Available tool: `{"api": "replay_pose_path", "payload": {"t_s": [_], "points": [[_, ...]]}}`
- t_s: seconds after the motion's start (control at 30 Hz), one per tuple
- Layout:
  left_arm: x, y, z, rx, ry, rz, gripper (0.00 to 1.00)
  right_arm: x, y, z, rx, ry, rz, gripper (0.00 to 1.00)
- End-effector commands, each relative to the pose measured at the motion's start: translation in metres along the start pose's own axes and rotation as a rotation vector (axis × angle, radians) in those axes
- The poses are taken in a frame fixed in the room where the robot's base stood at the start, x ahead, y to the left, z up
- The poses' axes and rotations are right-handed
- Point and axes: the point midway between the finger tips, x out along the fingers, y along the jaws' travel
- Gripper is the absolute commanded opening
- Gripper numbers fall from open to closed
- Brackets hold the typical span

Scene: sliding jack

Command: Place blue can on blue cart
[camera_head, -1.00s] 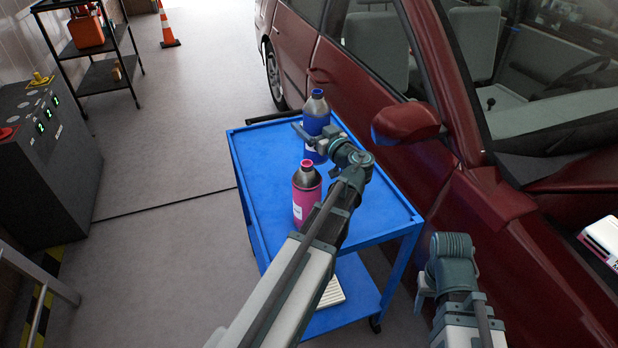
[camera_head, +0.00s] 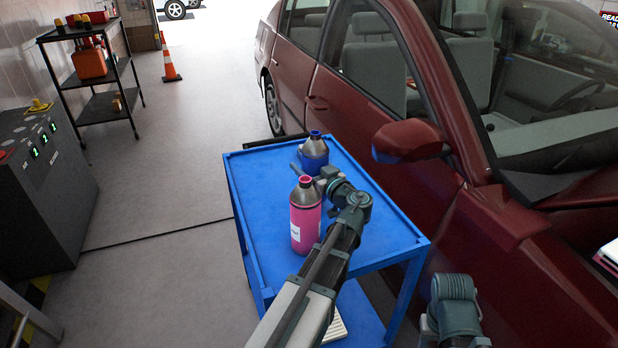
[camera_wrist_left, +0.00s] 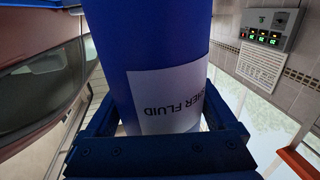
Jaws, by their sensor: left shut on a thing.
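The blue can (camera_head: 314,152) has a grey shoulder and a blue cap and is upright at the far end of the blue cart's (camera_head: 262,215) top. My left gripper (camera_head: 312,172) is shut on it from the near side. In the left wrist view the blue can (camera_wrist_left: 150,50), with a white label, fills the space between the fingers of my left gripper (camera_wrist_left: 158,125). The can's base is hidden behind the gripper and a pink can, so I cannot tell whether it touches the cart top. My right gripper is not in view; only part of my right arm shows at the lower right.
A pink can (camera_head: 305,215) stands on the cart just in front of my left gripper. A dark red car (camera_head: 400,190) with its mirror (camera_head: 408,140) is close along the cart's right side. A grey control cabinet (camera_head: 45,190) stands at left. The floor left of the cart is clear.

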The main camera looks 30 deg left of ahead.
Motion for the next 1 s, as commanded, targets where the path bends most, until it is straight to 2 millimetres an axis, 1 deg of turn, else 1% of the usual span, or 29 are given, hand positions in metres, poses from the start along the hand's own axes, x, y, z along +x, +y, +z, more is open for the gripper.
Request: {"api": "replay_pose_path", "payload": {"t_s": [0.03, 0.1, 0.2, 0.47, 0.63, 0.67, 0.7, 0.9, 1.0], "points": [[0.0, 0.0, 0.012, 0.001, 0.001, 0.0, 0.0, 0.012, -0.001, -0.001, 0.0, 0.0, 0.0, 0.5], [0.0, 0.0, 0.021, 0.001, 0.001, 0.0, 0.0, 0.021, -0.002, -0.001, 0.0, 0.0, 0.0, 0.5], [0.0, 0.0, 0.03, 0.001, 0.001, 0.0, 0.0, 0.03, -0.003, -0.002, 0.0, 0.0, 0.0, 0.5], [0.0, 0.0, 0.028, 0.001, 0.001, 0.0, 0.0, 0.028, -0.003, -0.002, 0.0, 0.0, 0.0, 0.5], [0.0, 0.0, 0.033, 0.001, 0.001, 0.0, 0.0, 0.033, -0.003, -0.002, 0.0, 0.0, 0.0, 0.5], [0.0, 0.0, 0.032, 0.0, 0.0, 0.0, 0.94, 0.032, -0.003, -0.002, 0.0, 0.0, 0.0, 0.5], [0.0, 0.0, 0.031, 0.0, 0.0, 0.0, 1.0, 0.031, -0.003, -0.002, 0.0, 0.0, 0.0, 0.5], [0.0, 0.0, 0.031, 0.0, 0.0, 0.0, 1.0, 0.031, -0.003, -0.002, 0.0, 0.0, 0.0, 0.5], [0.0, 0.0, 0.027, 0.0, 0.0, 0.0, 1.0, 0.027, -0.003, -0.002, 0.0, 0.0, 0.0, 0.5]]}}
